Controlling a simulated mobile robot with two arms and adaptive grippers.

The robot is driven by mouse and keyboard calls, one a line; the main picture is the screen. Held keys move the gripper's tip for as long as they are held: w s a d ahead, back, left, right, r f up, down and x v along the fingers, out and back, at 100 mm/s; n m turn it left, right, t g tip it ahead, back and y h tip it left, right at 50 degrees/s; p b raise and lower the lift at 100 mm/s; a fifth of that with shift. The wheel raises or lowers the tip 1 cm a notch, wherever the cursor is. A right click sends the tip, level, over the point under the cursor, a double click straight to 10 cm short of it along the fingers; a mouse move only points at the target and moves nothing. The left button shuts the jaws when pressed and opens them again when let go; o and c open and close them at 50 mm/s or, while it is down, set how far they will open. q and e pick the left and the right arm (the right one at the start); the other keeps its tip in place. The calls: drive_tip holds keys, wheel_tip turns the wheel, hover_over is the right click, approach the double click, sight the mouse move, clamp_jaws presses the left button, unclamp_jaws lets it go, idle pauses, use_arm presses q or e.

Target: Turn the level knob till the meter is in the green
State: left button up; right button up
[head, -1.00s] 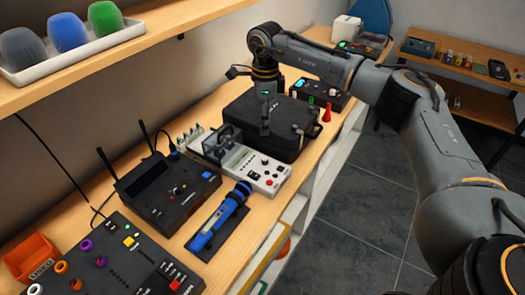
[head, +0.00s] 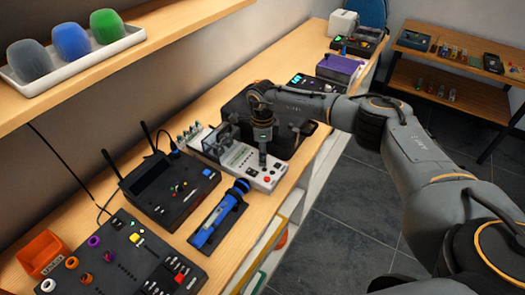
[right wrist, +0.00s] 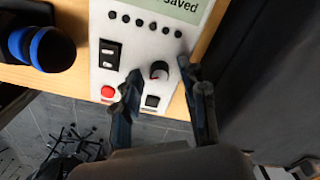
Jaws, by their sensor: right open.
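A white instrument (head: 238,157) lies on the bench, with a screen that reads "saved" at its end in the right wrist view (right wrist: 170,10). On its panel, a round black knob (right wrist: 159,70) with a white mark sits near a red button (right wrist: 107,92), a black button (right wrist: 152,101) and a black switch (right wrist: 109,55). I cannot read a label on the knob or make out a meter in the green. My right gripper (head: 263,164) points down over this panel. In the right wrist view its open fingers (right wrist: 163,85) stand on either side of the knob, apart from it.
A black case (head: 296,138) lies right behind the instrument. A blue handheld device (head: 217,217) on a dark stand and a black box with antennas (head: 170,190) are nearby. A control box (head: 125,255) is at the front left. A shelf (head: 150,37) overhangs the bench.

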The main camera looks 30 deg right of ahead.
clamp_jaws()
drive_tip(key=shift+m, duration=0.3)
drive_tip(key=m+b, duration=0.1)
drive_tip(key=m, duration=0.2)
drive_tip(key=shift+b, duration=0.3)
drive_tip(key=shift+m+b, duration=0.45)
drive_tip(key=shift+m, duration=2.05)
unclamp_jaws()
